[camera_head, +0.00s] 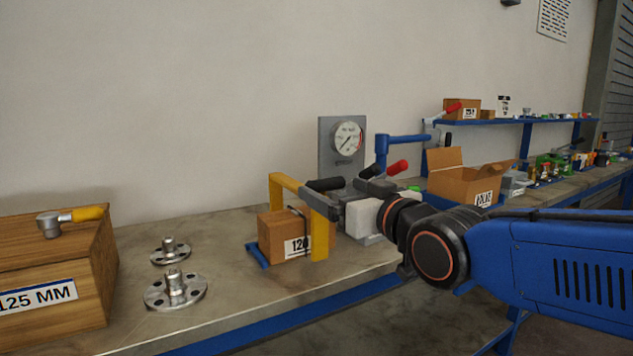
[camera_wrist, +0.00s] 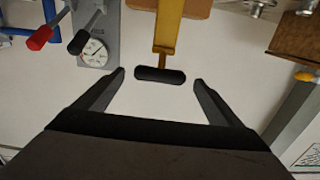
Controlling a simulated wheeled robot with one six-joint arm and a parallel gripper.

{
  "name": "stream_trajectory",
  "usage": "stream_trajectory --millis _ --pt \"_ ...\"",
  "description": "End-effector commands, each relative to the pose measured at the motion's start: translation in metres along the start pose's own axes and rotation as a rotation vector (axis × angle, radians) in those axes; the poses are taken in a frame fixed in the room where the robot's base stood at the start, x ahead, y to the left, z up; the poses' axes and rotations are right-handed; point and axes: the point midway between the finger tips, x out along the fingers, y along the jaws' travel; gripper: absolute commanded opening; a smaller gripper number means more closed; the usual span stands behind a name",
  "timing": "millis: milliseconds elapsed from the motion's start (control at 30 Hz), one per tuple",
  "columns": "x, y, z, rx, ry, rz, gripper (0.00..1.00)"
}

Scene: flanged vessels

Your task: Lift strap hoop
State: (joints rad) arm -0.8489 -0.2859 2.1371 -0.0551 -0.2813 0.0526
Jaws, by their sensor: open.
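A yellow hoop (camera_head: 320,228) stands over a cardboard box (camera_head: 271,235) marked 120 on the bench; a dark strap shows on the box. I take this hoop to be the strap hoop. In the wrist view the yellow bar (camera_wrist: 168,32) ends in a black crosswise grip (camera_wrist: 147,74). My gripper (camera_wrist: 158,76) is open, its two dark fingers one on each side of that grip in the picture. I cannot tell how far the grip is in depth. In the head view my arm comes from the right, and my wrist hides part of the area beside the hoop.
A gauge panel (camera_head: 327,141) with red and black handles stands close behind. Two metal flanges (camera_head: 188,291) and a wooden box (camera_head: 100,249) lie left of the hoop. An open carton (camera_head: 457,186) and a blue bracket (camera_head: 404,139) are at right. Bench in front of the hoop is clear.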

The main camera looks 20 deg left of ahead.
Motion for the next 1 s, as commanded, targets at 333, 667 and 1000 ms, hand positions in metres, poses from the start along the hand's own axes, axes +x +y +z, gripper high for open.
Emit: stream_trajectory --millis 333,667,1000 --pt "0.053 0.0 0.001 0.001 -0.002 0.0 0.89" --pt "0.082 0.0 0.0 0.001 0.0 0.0 0.89" --pt "0.084 0.0 0.0 0.0 -0.001 0.0 0.89"
